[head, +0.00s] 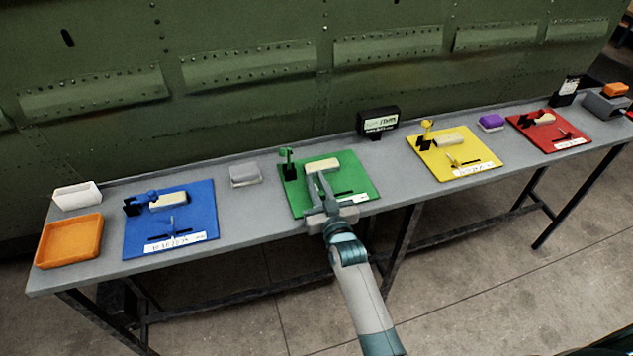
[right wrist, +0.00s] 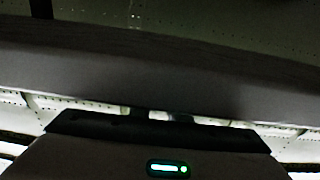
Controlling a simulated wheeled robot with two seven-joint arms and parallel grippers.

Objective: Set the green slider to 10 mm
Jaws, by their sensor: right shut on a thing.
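The green board (head: 362,189) lies on the long grey table, with a cream block (head: 322,165), a small green part on a black stand (head: 287,163) and a white scale strip (head: 353,200) along its front edge. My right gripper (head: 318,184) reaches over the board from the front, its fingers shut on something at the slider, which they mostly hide. The slider's reading is too small to tell. A black display (head: 378,122) behind the board shows lit text that I cannot read surely. The right wrist view is dark and shows no slider. My left gripper is not in view.
A blue board (head: 195,200) stands left and yellow (head: 470,140) and red (head: 550,130) boards stand right on the grey table (head: 260,212). An orange tray (head: 70,242) is at the left end. A grey block (head: 244,174) sits left of the green board. A green riveted wall (head: 240,60) rises behind.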

